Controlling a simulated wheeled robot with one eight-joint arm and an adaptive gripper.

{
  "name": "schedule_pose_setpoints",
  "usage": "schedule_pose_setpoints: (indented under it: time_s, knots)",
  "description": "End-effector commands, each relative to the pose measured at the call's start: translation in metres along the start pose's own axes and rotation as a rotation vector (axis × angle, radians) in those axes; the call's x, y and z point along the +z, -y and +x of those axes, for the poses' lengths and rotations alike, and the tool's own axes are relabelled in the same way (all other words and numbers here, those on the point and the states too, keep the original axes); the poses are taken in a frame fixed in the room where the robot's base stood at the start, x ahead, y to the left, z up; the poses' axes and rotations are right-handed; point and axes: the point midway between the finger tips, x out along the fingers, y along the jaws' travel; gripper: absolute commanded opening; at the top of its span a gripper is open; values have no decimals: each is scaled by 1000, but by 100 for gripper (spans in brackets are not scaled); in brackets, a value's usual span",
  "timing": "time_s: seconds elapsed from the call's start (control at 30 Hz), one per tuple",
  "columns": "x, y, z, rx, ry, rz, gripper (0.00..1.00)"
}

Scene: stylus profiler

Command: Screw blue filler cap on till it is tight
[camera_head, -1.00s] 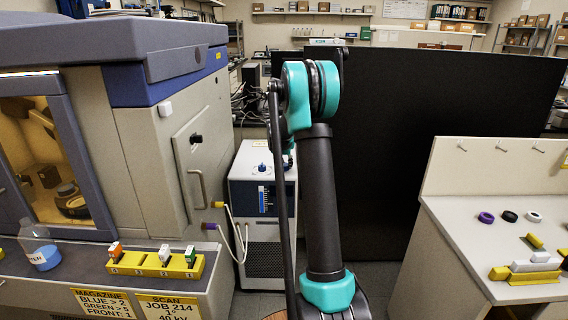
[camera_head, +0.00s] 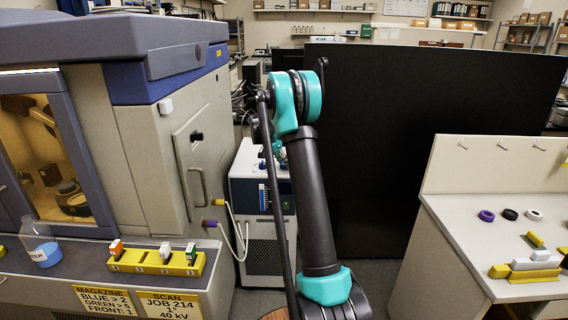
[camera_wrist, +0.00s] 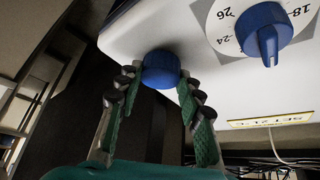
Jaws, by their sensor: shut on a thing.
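The blue filler cap (camera_wrist: 161,68) sits at the edge of the pale top of a white unit in the wrist view. My gripper (camera_wrist: 160,80) has its teal fingers on either side of the cap and is shut on it. The filler neck under the cap is hidden, so I cannot tell how far the cap is seated. In the head view the white unit (camera_head: 245,192) stands behind my arm, and the arm hides the cap.
A blue dial knob (camera_wrist: 263,32) on a numbered scale is close to the right of the cap. A yellow label (camera_wrist: 270,119) is on the unit's side. A large grey machine (camera_head: 150,150) stands left of the unit, with hoses (camera_head: 238,222) between. A black panel (camera_head: 410,140) is behind my arm.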

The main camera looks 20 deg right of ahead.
Motion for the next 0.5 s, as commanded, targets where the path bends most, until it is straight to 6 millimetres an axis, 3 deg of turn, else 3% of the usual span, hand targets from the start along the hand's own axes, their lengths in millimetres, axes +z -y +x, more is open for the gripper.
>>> schedule_pose_setpoints:
  time_s: [0.17, 0.5]
  knots:
    - [-1, 2, 0, 70, -2, 123, 0]
    - [-1, 1, 0, 81, -2, 144, 0]
